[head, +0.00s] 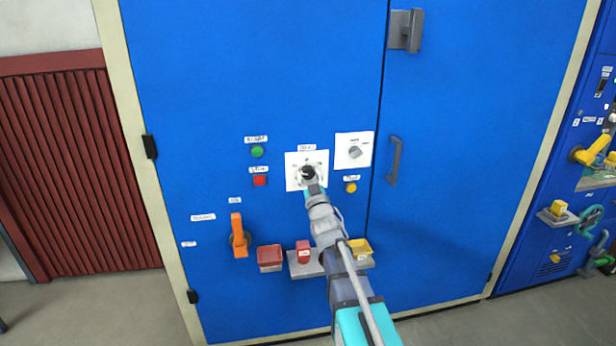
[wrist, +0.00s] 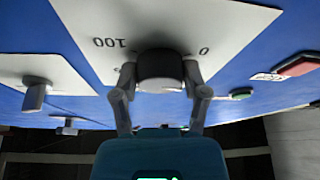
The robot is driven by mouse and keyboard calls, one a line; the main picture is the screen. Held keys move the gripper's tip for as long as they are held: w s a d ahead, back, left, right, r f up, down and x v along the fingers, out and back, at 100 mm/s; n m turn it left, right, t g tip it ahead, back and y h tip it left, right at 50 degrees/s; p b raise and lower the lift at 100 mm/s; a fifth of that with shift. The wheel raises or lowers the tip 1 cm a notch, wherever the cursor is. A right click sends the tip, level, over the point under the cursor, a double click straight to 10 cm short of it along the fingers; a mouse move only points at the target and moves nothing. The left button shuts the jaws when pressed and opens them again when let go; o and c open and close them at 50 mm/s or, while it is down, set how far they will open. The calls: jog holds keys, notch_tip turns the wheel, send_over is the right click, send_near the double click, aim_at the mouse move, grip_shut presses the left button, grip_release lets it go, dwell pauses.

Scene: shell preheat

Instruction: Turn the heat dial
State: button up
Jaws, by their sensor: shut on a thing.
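The heat dial (wrist: 160,66) is a dark round knob on a white plate (wrist: 88,22) marked "0" and "100" in the wrist view. In the head view its white plate (head: 292,180) sits on the blue cabinet front, and my gripper covers most of the dial. My gripper (wrist: 160,84) has one finger on each side of the knob and is shut on it. In the head view my gripper (head: 309,174) reaches the plate from below. The dial's pointer mark is hidden, so its setting cannot be read.
A smaller grey knob (head: 354,152) sits on a plate to the right. Green (head: 257,152) and red (head: 260,181) buttons are left, a yellow button (head: 351,188) right. An orange handle (head: 238,238) and a red block (head: 303,250) stick out below. A door handle (head: 394,160) is further right.

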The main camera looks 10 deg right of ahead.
jog(key=n+g+y+p, duration=0.1)
jog(key=n+y, duration=0.1)
jog(key=n, duration=0.2)
jog(key=n+y, duration=0.2)
jog(key=n, duration=0.2)
jog(key=shift+w+d+r+g+p, duration=0.1)
jog(key=shift+d+r+g+p, duration=0.1)
jog(key=shift+g+p, duration=0.2)
jog(key=shift+n+g+y+p, duration=0.35)
jog(key=shift+n+g+p, duration=0.1)
jog(key=shift+n, duration=0.9)
jog(key=shift+n+g+y+p, duration=0.35)
jog(key=shift+n+p, duration=0.1)
jog(key=shift+n, duration=0.9)
jog(key=o, duration=1.2)
jog(key=shift+f, duration=0.1)
jog(key=shift+c, duration=0.2)
jog(key=shift+d, duration=0.1)
